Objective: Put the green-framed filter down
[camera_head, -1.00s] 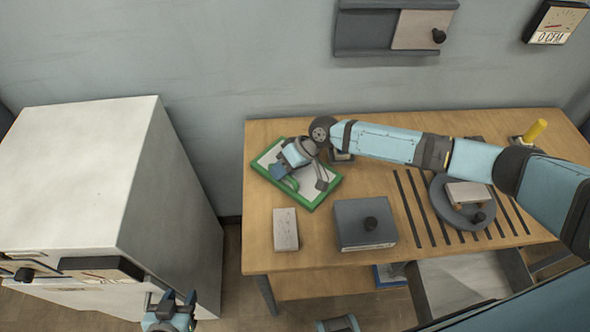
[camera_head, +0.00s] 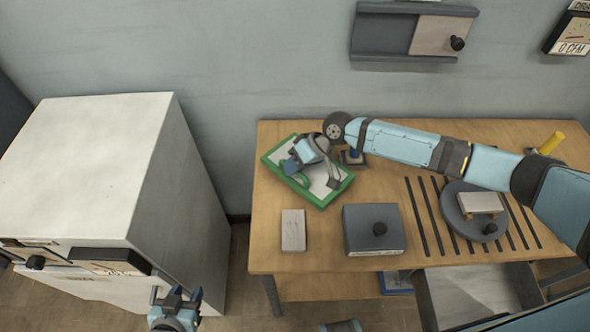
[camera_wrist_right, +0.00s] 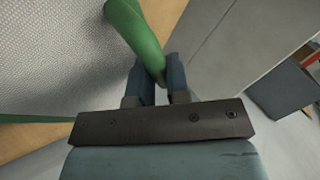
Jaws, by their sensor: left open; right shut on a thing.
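The green-framed filter (camera_head: 333,197) has a pale mesh panel and a green rim with a green handle. It is at the left end of the wooden table, tilted a little in the picture; I cannot tell whether it touches the tabletop. My right gripper (camera_head: 292,167) reaches over it, shut on its green handle. In the right wrist view the fingers (camera_wrist_right: 160,82) close around the green handle (camera_wrist_right: 137,35), with the filter's mesh (camera_wrist_right: 60,60) at the left. My left gripper (camera_head: 174,296) is open and empty, low in front of the white cabinet.
A white cabinet (camera_head: 100,160) stands left, with a floor gap between.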

